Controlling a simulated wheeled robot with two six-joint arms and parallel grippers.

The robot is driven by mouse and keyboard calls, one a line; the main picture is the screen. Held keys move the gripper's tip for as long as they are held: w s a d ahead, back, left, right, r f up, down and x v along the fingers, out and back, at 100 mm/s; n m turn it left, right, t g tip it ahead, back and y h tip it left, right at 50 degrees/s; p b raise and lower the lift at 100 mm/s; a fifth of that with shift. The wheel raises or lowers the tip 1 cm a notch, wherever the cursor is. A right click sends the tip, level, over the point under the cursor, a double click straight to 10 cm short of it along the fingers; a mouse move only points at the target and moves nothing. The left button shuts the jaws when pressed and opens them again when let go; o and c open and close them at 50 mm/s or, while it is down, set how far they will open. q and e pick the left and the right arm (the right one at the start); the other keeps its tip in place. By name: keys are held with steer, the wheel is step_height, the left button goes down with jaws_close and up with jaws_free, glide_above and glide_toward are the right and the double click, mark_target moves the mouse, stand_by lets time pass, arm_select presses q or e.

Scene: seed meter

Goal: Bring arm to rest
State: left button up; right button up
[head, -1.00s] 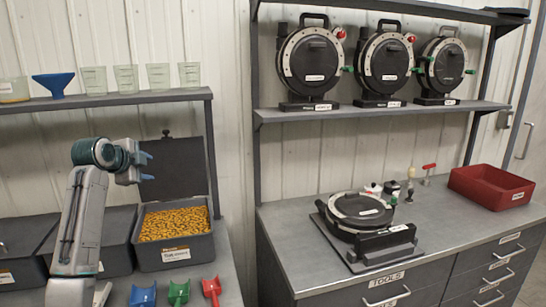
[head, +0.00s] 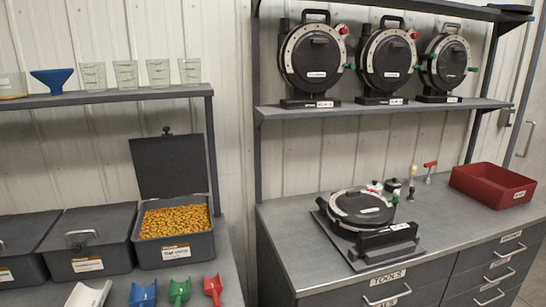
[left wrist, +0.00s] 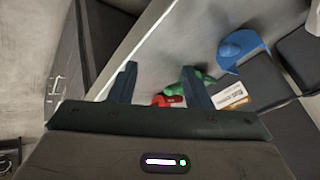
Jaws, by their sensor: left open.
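My left arm is out of the head view. In the left wrist view my left gripper (left wrist: 160,88) is open, its two dark blue fingers apart with nothing held between them. Beyond the fingers that view shows a blue scoop (left wrist: 243,48), a green scoop (left wrist: 198,78) and part of a red scoop (left wrist: 168,100) on the grey bench. The fingers overlap the scoops in the picture; I see no grip on any of them. My right gripper is in neither view.
An open bin of yellow seed (head: 174,222) stands on the left bench beside closed bins (head: 90,243). Scoops, including a white one (head: 88,294), lie in front. A seed meter (head: 362,209) lies on the right bench near a red tray (head: 493,186). Other meters (head: 310,60) stand on the shelf.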

arm_select(q)
steer(key=s+d+f+n+g+y, duration=0.1)
steer(key=s+f+n+g, duration=0.2)
steer(key=s, duration=1.2)
steer(key=s+d+f+n, duration=0.1)
steer(key=s+f+n, duration=0.3)
steer(key=s, duration=1)
step_height(320, 180, down, 30)
steer(key=a+g, duration=0.2)
steer(key=a, duration=0.1)
steer(key=s+a+f+n+b, duration=0.1)
steer(key=s+f, duration=1.7)
steer(key=f, duration=0.1)
steer(key=shift+s+f+g, duration=0.15)
steer(key=shift+s+g, duration=0.25)
